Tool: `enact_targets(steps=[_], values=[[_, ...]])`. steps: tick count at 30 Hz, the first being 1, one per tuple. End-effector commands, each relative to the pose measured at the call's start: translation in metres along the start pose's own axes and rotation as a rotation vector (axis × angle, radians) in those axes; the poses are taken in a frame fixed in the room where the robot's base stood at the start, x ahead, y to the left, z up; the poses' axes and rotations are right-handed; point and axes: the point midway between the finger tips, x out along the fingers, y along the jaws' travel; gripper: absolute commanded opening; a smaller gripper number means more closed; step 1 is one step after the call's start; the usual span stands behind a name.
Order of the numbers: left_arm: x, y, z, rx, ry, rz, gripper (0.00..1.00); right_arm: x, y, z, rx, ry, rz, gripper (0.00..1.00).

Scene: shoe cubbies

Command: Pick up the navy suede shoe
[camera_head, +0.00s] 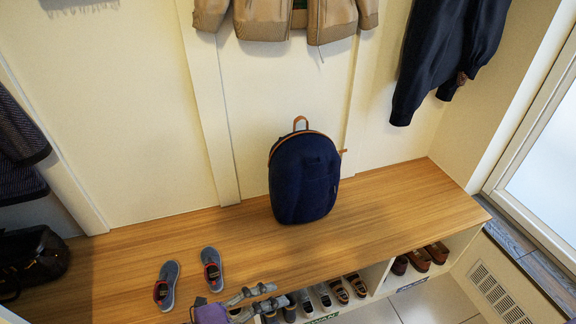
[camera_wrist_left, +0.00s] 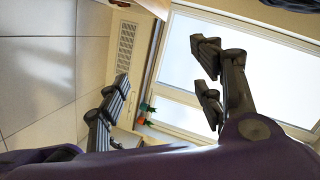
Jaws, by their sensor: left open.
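Two blue-grey shoes with red linings stand on the wooden bench, the left shoe (camera_head: 167,285) and the right shoe (camera_head: 212,268). A dark shoe (camera_head: 290,311) shows partly in the cubby under the bench, close to my gripper. I cannot tell for sure which shoe is the navy suede one. My left gripper (camera_head: 280,295) is open and empty near the bench's front edge, right of the shoe pair. In the left wrist view its two spread fingers (camera_wrist_left: 160,75) point toward the vent and glass door, with no shoe between them.
A navy backpack (camera_head: 304,179) stands on the bench (camera_head: 385,192). Grey shoes (camera_head: 323,294), sandals (camera_head: 357,285) and brown shoes (camera_head: 437,252) sit in the cubbies below. A black bag (camera_head: 35,260) is at the left. Tiled floor (camera_head: 435,300) lies in front; coats hang above.

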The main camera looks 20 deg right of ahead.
Motion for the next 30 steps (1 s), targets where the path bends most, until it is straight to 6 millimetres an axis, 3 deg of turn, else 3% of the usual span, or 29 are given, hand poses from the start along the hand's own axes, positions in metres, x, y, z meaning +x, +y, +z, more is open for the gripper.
enact_targets(steps=[1, 3, 7, 12, 15, 18, 21, 30], values=[[0.001, 0.021, 0.023, 0.104, 0.037, 0.116, 0.61, 0.017, -0.002, 0.009, -0.002, -0.004, -0.003, 0.31], [-0.008, 0.041, 0.053, 0.237, 0.074, 0.290, 0.61, 0.029, -0.003, 0.014, -0.003, -0.006, -0.005, 0.31], [-0.050, 0.064, 0.133, 0.445, 0.065, 0.630, 0.61, 0.051, -0.004, 0.025, -0.003, -0.014, -0.006, 0.31], [-0.130, 0.052, 0.238, 0.604, -0.061, 1.010, 0.61, 0.075, -0.006, 0.031, 0.003, -0.014, -0.006, 0.31], [-0.169, 0.034, 0.277, 0.643, -0.142, 1.151, 0.61, 0.086, -0.007, 0.030, 0.005, -0.009, -0.005, 0.31], [-0.196, 0.019, 0.299, 0.661, -0.201, 1.237, 0.61, 0.090, -0.006, 0.029, 0.005, -0.005, -0.003, 0.31], [-0.208, 0.014, 0.310, 0.667, -0.232, 1.276, 0.61, 0.092, -0.005, 0.028, 0.004, -0.002, -0.001, 0.31], [-0.201, 0.035, 0.325, 0.668, -0.236, 1.281, 0.61, 0.099, -0.001, 0.034, -0.013, -0.011, -0.002, 0.31]])
